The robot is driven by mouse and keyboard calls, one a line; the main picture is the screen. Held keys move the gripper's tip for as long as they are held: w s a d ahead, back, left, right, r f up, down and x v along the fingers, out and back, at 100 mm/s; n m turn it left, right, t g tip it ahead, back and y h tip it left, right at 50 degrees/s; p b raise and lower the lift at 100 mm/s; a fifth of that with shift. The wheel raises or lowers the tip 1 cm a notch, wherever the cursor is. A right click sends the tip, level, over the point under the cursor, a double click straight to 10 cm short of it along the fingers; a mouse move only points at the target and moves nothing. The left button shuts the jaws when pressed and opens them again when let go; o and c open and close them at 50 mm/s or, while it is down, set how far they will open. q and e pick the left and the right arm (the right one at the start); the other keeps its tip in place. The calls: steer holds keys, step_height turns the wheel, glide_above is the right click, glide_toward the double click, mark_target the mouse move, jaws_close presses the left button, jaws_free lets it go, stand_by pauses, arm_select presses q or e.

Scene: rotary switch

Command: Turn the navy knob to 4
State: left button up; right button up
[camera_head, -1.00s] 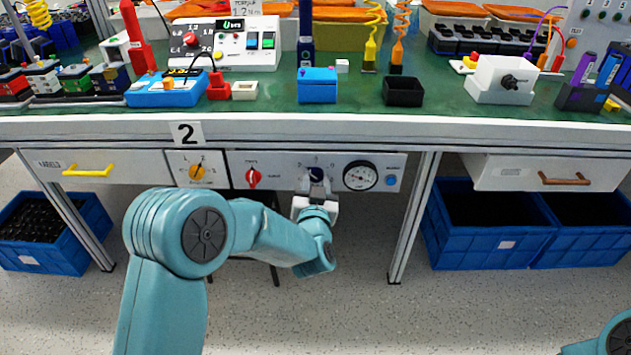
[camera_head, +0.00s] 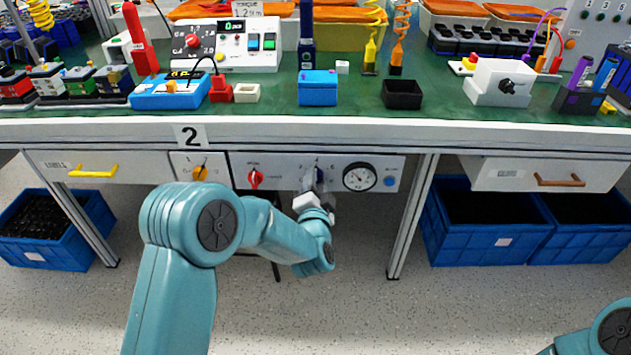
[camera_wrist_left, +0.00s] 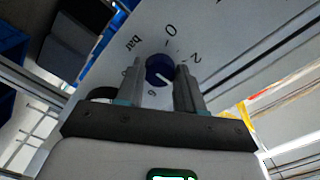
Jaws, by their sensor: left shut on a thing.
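The navy knob (camera_head: 319,174) is on the grey panel under the bench's front edge, left of the round gauge (camera_head: 360,177). In the left wrist view the navy knob (camera_wrist_left: 158,68) sits between the two grey fingers of my left gripper (camera_wrist_left: 160,88), which is shut on it. A short white line shows on the knob's face. Around it I read 0 above, 2 to the upper right and "bar" to the upper left; other marks are small or partly hidden by the fingers. In the head view my left gripper (camera_head: 317,189) partly covers the knob.
A blue button (camera_head: 389,181) is right of the gauge. The bench edge overhangs the panel. Drawers and blue crates (camera_head: 486,225) flank it.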

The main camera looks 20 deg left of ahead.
arm_select(q)
steer(key=shift+m, duration=0.4)
steer(key=o, duration=1)
steer(key=p+v, duration=0.2)
steer(key=v, duration=1.4)
steer(key=shift+s+p, duration=0.15)
steer(key=shift+p, duration=0.15)
